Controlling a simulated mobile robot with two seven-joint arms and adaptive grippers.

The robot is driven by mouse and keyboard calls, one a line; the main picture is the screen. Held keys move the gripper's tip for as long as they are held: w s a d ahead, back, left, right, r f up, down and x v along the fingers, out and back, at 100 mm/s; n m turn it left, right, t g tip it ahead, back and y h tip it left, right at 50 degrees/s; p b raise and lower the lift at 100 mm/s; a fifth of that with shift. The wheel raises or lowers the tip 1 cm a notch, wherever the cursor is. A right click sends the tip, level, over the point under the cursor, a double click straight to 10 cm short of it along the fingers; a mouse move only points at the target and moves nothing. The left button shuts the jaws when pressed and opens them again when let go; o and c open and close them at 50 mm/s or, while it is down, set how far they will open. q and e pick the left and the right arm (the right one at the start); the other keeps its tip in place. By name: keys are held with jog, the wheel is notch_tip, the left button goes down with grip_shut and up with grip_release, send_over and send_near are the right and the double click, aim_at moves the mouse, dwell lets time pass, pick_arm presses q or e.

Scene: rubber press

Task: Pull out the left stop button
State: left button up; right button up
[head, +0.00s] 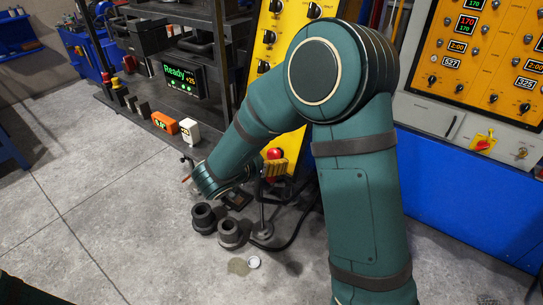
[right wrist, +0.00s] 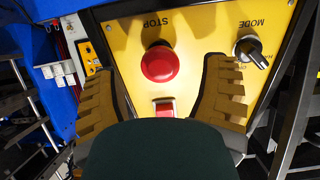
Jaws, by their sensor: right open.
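The red stop button (right wrist: 160,63) is a round mushroom head on a yellow panel (right wrist: 185,25), with the word STOP upside down above it in the right wrist view. In the head view the button (head: 274,153) shows low on the yellow panel (head: 292,22), just past my right gripper (head: 275,168). My right gripper is open and empty. In the wrist view its tan ribbed fingers (right wrist: 158,75) lie on either side of the button, with visible gaps. I cannot tell how far the fingertips are from the panel. My left gripper is not in view.
A black MODE knob (right wrist: 254,52) is right of the button, close to one finger. A red rectangular part (right wrist: 164,107) lies below it. Dark round parts (head: 229,233) and a black cable (head: 290,238) are on the floor. A shelf with a Ready display (head: 182,78) stands left.

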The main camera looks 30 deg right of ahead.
jog(key=v, duration=1)
jog(key=shift+f, duration=0.1)
jog(key=w+a+f+n+t+y, duration=0.1)
jog(key=a+f+n+t+y, duration=0.25)
jog(key=f, duration=0.65)
jog(key=w+a+f+n+y, duration=0.15)
jog(key=f+n+y, duration=0.25)
jog(key=f+y, duration=0.5)
jog(key=s+a+f+n+g+y, duration=0.2)
jog(key=s+f+g, duration=0.1)
jog(key=s+f, duration=0.2)
jog(key=s+a+f+n+g+y, duration=0.1)
jog(key=s+a+f+n+g, duration=0.1)
jog(key=s+f, duration=0.4)
jog(key=s+a+g, duration=0.1)
jog(key=s+g, duration=0.1)
jog(key=s, duration=0.2)
jog(key=shift+a+f+y, duration=0.3)
jog(key=shift+a+y, duration=0.05)
jog(key=shift+s, duration=0.1)
